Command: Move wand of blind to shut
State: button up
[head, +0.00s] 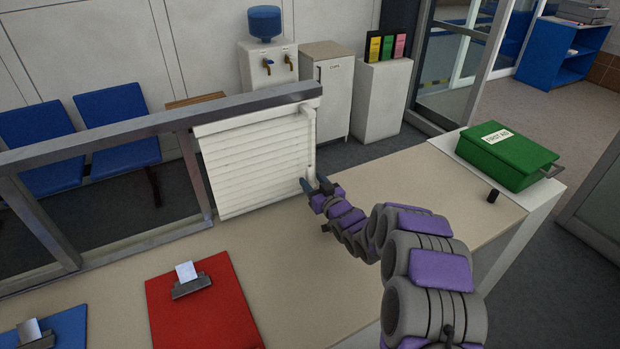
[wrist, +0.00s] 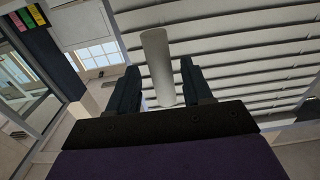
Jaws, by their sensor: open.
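The white slatted blind (head: 255,165) hangs in the counter's window frame, its slats showing gaps in the wrist view (wrist: 240,50). Its white wand (head: 309,145) hangs along the blind's right edge. In the wrist view the wand (wrist: 158,65) stands between the two dark fingers of my gripper (wrist: 156,88), with its lower end near the palm. The fingers are apart, with a visible gap on the finger sides of the wand. In the head view my gripper (head: 317,186) is at the wand's lower end, and its fingertips are small there.
A beige counter (head: 420,210) runs below the blind. A green first aid box (head: 506,155) and a small black cylinder (head: 493,196) are on the right. A red clipboard (head: 205,305) and a blue clipboard (head: 60,332) lie in front. A metal window frame (head: 120,130) extends left.

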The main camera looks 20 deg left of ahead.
jog(key=p+v, duration=0.2)
jog(key=v, duration=1.2)
jog(key=shift+s, duration=0.35)
jog(key=shift+w+d, duration=0.1)
jog(key=shift+d, duration=0.05)
